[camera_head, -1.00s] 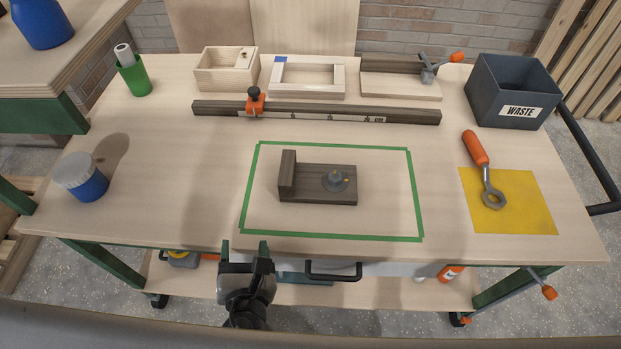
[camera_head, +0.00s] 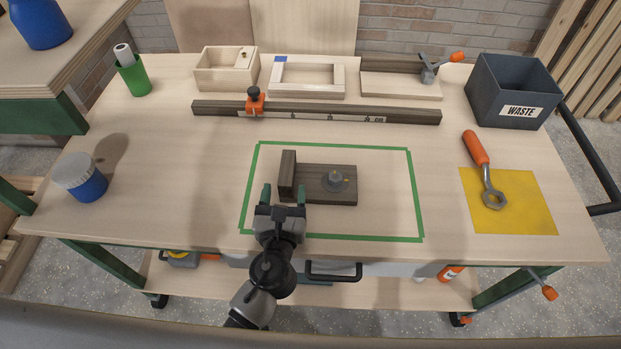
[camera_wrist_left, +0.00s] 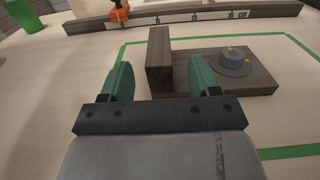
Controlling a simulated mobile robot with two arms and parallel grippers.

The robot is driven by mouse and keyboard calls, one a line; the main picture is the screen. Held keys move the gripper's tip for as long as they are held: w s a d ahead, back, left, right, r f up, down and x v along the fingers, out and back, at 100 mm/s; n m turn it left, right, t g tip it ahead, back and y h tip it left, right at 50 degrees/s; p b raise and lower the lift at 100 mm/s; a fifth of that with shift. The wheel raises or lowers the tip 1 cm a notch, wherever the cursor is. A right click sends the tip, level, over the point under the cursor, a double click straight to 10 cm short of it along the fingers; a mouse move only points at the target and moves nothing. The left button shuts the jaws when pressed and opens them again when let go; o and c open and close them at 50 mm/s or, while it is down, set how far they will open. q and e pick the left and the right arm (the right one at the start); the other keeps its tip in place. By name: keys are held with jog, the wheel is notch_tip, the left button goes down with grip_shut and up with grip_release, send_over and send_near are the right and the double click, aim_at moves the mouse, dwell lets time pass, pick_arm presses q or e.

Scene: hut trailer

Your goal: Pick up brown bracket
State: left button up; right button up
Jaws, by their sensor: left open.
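The brown bracket (camera_head: 318,190) lies inside the green tape outline on the workbench. My left gripper (camera_head: 284,194) is open at the bracket's near left end. In the left wrist view, the green fingertips (camera_wrist_left: 160,82) stand apart with the bracket's upright block (camera_wrist_left: 159,60) ahead, between their lines. No grip on the bracket shows. My right gripper is not in view.
A brown rail (camera_head: 330,114) with an orange clamp lies behind the outline. A grey waste bin (camera_head: 510,92) stands at back right. A wrench (camera_head: 486,175) lies partly on a yellow mat (camera_head: 530,205). A blue jar (camera_head: 82,178) stands at left. The bench between jar and outline is clear.

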aim_at(286, 174)
pick_arm(q)
jog(key=w, duration=0.5)
jog(key=shift+w+f, duration=0.15)
jog(key=shift+f, duration=0.05)
jog(key=shift+a, duration=0.1)
grip_shut()
